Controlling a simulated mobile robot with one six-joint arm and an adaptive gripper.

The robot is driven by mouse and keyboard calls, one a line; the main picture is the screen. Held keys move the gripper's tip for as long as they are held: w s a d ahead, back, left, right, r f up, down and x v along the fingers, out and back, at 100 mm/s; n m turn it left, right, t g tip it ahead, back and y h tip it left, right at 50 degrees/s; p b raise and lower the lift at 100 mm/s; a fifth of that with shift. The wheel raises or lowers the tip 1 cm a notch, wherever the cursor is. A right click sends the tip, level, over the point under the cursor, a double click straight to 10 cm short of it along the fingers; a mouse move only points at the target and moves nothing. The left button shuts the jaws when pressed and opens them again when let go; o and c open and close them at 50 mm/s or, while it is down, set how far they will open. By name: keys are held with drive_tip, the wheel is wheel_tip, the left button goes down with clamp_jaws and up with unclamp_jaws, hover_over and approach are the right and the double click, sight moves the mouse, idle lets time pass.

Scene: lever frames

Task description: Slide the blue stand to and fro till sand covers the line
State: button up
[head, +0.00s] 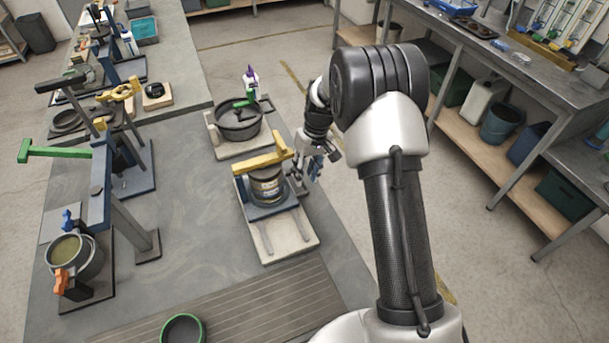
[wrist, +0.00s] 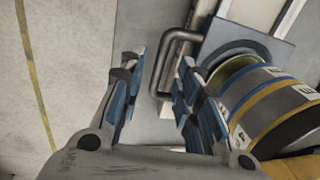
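The blue stand (head: 254,211) sits on rails on a pale board near the table's right edge. It carries a jar (head: 267,186) with a yellow and dark band, under a yellow bar (head: 266,161). In the wrist view the stand (wrist: 270,42) is at upper right, with the jar (wrist: 262,98) on it. A grey U-shaped handle (wrist: 160,75) projects from the stand's side. My gripper (head: 313,166) is right of the stand. In the wrist view its blue-padded fingers (wrist: 156,82) are open, with the handle's outer bar between them; contact cannot be told. Sand and line cannot be made out.
A black pot (head: 239,122) on a board stands behind the stand. A blue press (head: 115,190) and a pot of tan material (head: 70,250) are at left. A green-rimmed bowl (head: 183,330) is in front, by a ribbed mat (head: 250,304). Bare table lies left of the stand.

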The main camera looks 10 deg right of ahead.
wheel_tip(320, 180, up, 10)
drive_tip(key=d, duration=0.2)
drive_tip(key=shift+w, duration=0.25)
drive_tip(key=shift+r, duration=0.1)
wheel_tip(320, 180, up, 6)
drive_tip(key=f+p, duration=0.1)
drive_tip(key=p, duration=0.5)
drive_tip(key=f+b, duration=0.1)
drive_tip(key=f, duration=0.4)
drive_tip(key=a+f+b, duration=0.1)
drive_tip(key=f+b, duration=0.1)
drive_tip(key=f, duration=0.4)
drive_tip(key=a+f+b, duration=0.1)
drive_tip(key=f, duration=0.5)
drive_tip(key=shift+s+a, duration=0.1)
drive_tip(key=shift+a, duration=0.05)
drive_tip(key=shift+r, duration=0.1)
drive_tip(key=shift+c, duration=0.5)
clamp_jaws()
